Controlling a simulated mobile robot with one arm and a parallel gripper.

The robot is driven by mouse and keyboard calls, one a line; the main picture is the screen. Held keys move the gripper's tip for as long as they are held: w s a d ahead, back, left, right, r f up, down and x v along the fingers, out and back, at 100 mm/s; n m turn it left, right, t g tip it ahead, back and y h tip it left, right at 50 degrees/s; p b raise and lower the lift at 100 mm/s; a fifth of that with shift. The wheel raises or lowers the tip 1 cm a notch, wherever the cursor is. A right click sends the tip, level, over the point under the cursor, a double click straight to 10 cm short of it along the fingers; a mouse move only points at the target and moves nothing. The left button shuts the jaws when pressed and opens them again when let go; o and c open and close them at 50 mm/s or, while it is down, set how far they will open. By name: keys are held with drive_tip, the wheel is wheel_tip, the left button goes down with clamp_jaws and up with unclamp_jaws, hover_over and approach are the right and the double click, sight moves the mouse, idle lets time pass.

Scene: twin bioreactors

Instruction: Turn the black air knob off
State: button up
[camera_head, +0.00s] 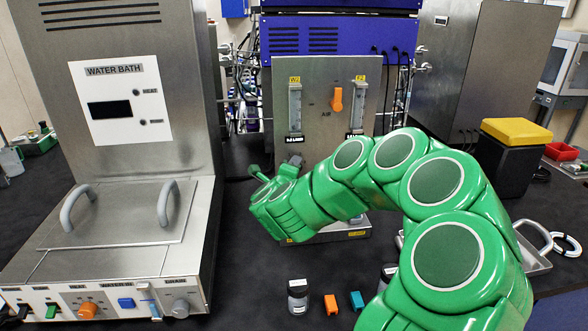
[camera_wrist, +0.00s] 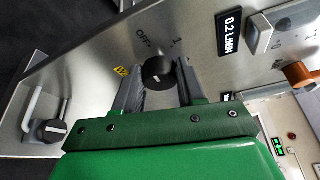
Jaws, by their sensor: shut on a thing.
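The black knob (camera_wrist: 158,72) shows in the wrist view on a bare metal panel (camera_wrist: 90,75). "OFF" is printed beside it, and a short white line marks its face. My gripper (camera_wrist: 157,80) has one grey finger on each side of the knob and is shut on it. In the head view my gripper (camera_head: 277,167) is in front of the lower left of the upright metal air panel (camera_head: 312,125). The black knob cannot be made out there.
A second black knob (camera_wrist: 48,130) and a metal handle (camera_wrist: 32,108) are at the wrist view's lower left. An orange knob (camera_head: 337,98) sits higher on the panel. The water bath (camera_head: 115,100) stands left. Small bottles and blocks lie on the dark bench (camera_head: 250,285).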

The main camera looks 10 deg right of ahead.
drive_tip(key=shift+f+n, duration=0.15)
drive_tip(key=shift+n, duration=0.15)
idle(0.4)
drive_tip(key=o, duration=1.1)
drive_tip(key=shift+c, duration=0.2)
drive_tip(key=shift+s, duration=0.1)
drive_tip(key=v, duration=0.7)
drive_tip(key=shift+s, duration=0.3)
drive_tip(key=shift+a, duration=0.2)
